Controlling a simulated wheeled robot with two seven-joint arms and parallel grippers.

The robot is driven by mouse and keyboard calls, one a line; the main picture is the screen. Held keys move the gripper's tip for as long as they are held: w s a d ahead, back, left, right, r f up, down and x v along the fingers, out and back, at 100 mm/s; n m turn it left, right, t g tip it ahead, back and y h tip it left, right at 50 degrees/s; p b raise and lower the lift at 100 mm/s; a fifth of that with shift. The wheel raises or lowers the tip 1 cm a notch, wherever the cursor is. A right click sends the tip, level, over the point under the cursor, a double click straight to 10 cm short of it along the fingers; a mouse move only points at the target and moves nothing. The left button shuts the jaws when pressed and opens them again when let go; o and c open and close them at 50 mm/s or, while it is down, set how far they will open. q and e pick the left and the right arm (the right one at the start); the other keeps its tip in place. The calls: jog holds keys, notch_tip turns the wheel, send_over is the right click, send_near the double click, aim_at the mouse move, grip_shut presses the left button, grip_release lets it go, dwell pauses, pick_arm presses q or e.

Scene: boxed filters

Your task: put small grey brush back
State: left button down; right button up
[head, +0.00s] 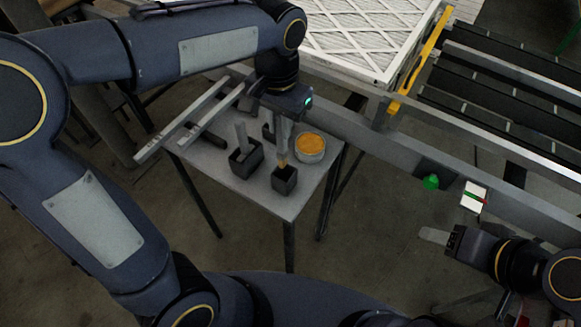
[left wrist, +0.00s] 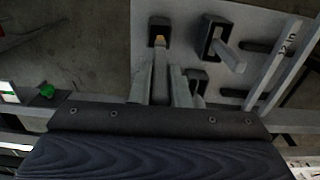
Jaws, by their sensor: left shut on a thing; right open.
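My left gripper (head: 284,138) is shut on a small grey brush with a tan end (head: 282,160), held pointing down over the table. The tan end is at the mouth of a small black square holder (head: 285,181); I cannot tell how far inside it is. In the left wrist view, the left gripper (left wrist: 160,75) reaches towards that holder (left wrist: 159,22), with the tan end (left wrist: 159,41) at its opening. My right gripper (head: 437,237) is open and empty, away from the table at the right.
A larger black holder (head: 245,170) with a grey handle (head: 241,134) stands to the left. Another dark holder (head: 267,133) is partly hidden behind my gripper. A round tin with an orange top (head: 310,146) is close on the right. The grey table's (head: 290,208) front edge is clear.

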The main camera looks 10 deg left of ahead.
aim_at(282, 153)
pick_arm(q)
jog(key=shift+w+d, duration=0.15)
notch_tip(282, 153, down, 9)
jog(key=shift+f, duration=0.2)
dwell(0.3)
jog(key=shift+f, duration=0.25)
jog(key=c, duration=1.4)
grip_release()
jog(key=shift+r, duration=0.1)
jog(key=shift+o, duration=0.2)
